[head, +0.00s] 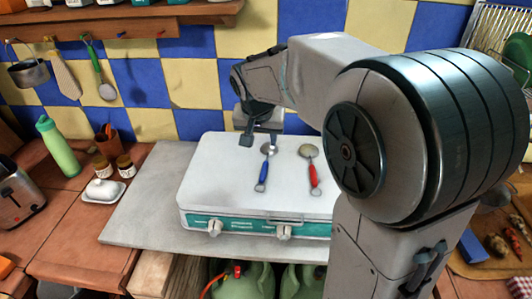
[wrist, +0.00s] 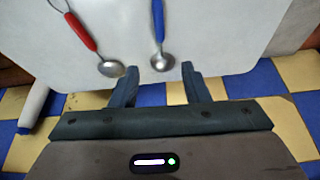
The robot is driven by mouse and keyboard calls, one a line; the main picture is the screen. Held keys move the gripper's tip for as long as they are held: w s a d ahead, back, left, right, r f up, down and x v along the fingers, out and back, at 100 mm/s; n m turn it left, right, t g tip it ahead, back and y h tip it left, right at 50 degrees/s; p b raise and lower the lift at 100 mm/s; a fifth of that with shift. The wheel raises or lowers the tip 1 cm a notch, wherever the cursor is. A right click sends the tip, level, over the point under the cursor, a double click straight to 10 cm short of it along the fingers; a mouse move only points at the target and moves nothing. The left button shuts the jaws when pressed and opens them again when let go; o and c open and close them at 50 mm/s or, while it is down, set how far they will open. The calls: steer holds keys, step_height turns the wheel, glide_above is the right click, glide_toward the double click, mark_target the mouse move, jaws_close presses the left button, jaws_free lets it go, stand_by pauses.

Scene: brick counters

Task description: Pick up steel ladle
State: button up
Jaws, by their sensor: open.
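Two ladle-like utensils lie on the closed white lid of a camp stove (head: 215,170). One has a blue handle (head: 264,171) and a shiny steel bowl. The other has a red handle (head: 313,176) and a duller bowl in the head view. Both bowls look metallic in the wrist view, so I cannot tell for sure which is the steel ladle. My gripper (head: 261,140) is open and empty at the back of the lid. In the wrist view, the blue-handled utensil's bowl (wrist: 163,61) lies between my fingertips (wrist: 159,69), with the red-handled one (wrist: 110,68) to the left.
A green-handled utensil (head: 105,90) and a small pot (head: 28,72) hang on the tiled back wall. A green bottle (head: 57,148), two jars and a butter dish (head: 101,191) stand left. A board with food (head: 500,240) is at right. The lid's left part is clear.

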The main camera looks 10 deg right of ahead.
steer(key=p, duration=0.1)
glide_above(265, 163)
steer(key=s, duration=0.3)
steer(key=f, duration=0.5)
steer(key=a+f, duration=0.1)
steer(key=f, duration=0.1)
steer(key=shift+w+f, duration=0.25)
steer(key=shift+f, duration=0.1)
steer(key=shift+p+x, duration=0.95)
steer(key=shift+x, duration=1.75)
steer(key=shift+d, duration=0.1)
jaws_close()
